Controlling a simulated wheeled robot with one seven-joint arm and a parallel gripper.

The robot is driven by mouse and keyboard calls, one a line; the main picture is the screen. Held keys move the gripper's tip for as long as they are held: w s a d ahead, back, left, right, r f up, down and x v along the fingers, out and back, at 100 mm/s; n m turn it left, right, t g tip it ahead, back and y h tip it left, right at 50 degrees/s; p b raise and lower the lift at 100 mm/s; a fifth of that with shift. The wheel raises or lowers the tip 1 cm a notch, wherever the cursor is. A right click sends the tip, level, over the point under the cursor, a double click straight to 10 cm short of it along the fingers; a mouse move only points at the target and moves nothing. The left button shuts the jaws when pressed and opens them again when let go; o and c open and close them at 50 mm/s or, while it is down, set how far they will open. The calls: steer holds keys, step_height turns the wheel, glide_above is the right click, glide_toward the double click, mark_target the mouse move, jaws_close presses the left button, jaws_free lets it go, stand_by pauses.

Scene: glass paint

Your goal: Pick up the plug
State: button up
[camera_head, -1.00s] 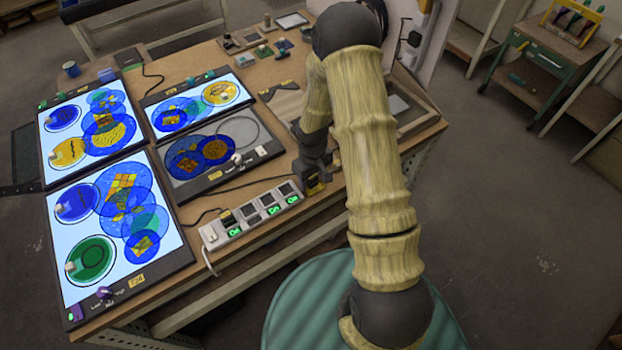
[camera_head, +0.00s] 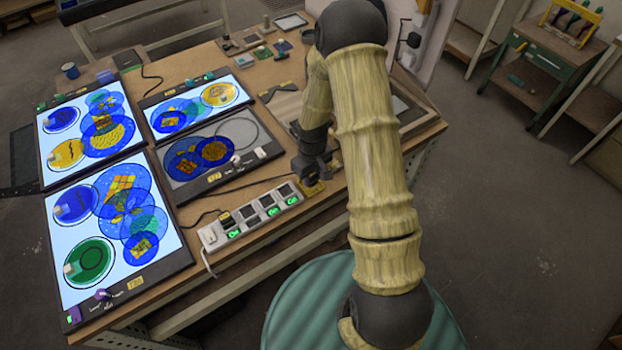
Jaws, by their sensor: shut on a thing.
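My gripper (camera_head: 312,172) is at the near right edge of the workbench, just past the right end of the power strip. It is shut on the plug (camera_head: 312,188), a small thing with a yellow face showing below the dark fingers. Most of the plug is hidden by the gripper. A black cord runs along the bench from the dark panel (camera_head: 252,165) towards the gripper. The white power strip (camera_head: 250,222) lies along the near edge, with green lit labels. A dark plug with a yellow mark sits at its left end.
Lit glass panels with blue, green and yellow discs (camera_head: 62,255) cover the left of the bench (camera_head: 200,215). Small parts and trays lie at the back. My arm hides part of the right side. A green trolley (camera_head: 540,70) stands far right.

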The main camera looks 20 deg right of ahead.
step_height(320, 180, up, 8)
steer(key=shift+r+b, duration=0.25)
steer(key=shift+b, duration=0.5)
steer(key=shift+s+r, duration=0.1)
steer(key=shift+r, duration=0.1)
steer(key=shift+r+p, duration=0.35)
steer(key=shift+p, duration=0.1)
step_height(320, 180, up, 4)
steer(key=p, duration=0.4)
glide_above(313, 176)
steer(key=shift+a, duration=0.1)
steer(key=shift+b, duration=0.3)
